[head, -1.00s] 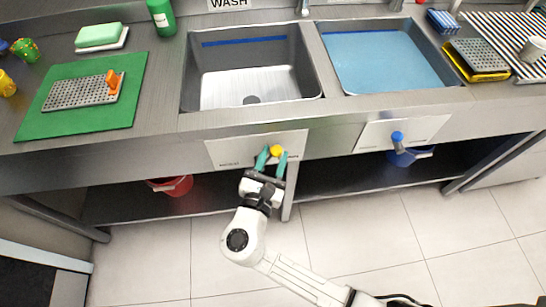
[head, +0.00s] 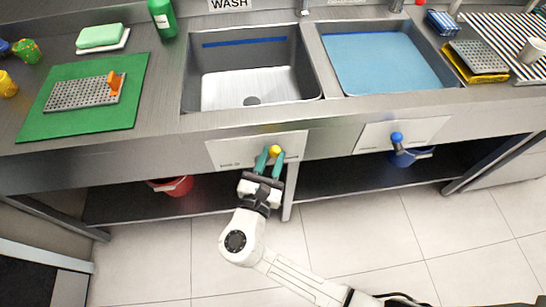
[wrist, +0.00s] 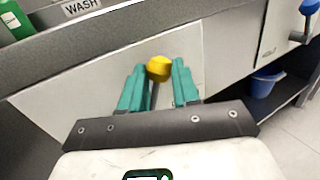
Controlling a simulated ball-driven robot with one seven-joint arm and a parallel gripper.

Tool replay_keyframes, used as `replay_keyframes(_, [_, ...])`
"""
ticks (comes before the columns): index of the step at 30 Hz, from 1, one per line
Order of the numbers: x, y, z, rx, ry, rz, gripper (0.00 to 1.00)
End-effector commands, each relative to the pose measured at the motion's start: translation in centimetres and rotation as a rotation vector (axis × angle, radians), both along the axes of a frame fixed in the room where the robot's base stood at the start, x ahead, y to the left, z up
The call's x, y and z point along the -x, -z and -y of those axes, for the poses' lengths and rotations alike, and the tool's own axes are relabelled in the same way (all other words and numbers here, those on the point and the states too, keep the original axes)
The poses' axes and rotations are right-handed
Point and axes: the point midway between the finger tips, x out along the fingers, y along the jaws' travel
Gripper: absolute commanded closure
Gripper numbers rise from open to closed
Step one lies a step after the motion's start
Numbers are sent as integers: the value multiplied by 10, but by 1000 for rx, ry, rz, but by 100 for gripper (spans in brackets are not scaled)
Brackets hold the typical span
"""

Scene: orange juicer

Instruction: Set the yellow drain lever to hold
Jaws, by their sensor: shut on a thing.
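The yellow drain lever (head: 274,151) sticks out from a white plate (head: 231,152) on the front of the counter, below the left sink. In the wrist view its yellow knob (wrist: 159,68) stands between the tips of my gripper's teal fingers, with a thin grey stem below it. My gripper (head: 269,161) is shut on the lever; it also shows in the wrist view (wrist: 158,88). Lettering on the plate is too small to read, and the lever's base is hidden by the fingers.
A blue lever (head: 397,138) on another plate sits to the right, above a blue bucket (head: 405,157). A red bucket (head: 176,186) stands on the lower shelf at left. A shelf post (head: 289,197) stands just right of my wrist. The floor in front is clear.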

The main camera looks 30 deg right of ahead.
Motion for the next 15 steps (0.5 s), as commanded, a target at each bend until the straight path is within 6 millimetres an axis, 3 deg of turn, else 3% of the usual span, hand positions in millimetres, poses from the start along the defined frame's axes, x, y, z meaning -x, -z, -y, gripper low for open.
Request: replay_keyframes(15, [-15, -7, -30, 375, -1, -184, 100])
